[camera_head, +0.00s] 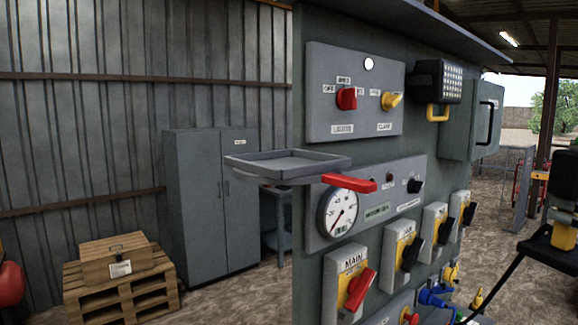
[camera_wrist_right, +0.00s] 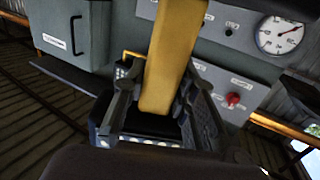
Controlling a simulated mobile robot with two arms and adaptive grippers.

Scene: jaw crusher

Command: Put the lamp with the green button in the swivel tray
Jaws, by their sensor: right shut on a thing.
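My right gripper (camera_wrist_right: 160,92) is shut on the yellow handle (camera_wrist_right: 172,50) of a lamp in the right wrist view. A dark body with a row of pale dots (camera_wrist_right: 140,141) shows below the fingers. In the head view the right gripper (camera_head: 561,212) is at the right edge, among black and yellow parts. Another lamp (camera_head: 438,82), black with white LEDs and a yellow handle, is on the panel; no green button is readable on either. The grey swivel tray (camera_head: 290,163) sticks out left of the panel and looks empty. My left gripper is not in view.
The control panel (camera_head: 355,90) carries knobs, a gauge (camera_head: 338,213) and switches. A red lever (camera_head: 349,184) lies just under the tray. A grey box with a black handle (camera_head: 487,120) stands out at the right. A crate on a pallet (camera_head: 120,290) is at lower left.

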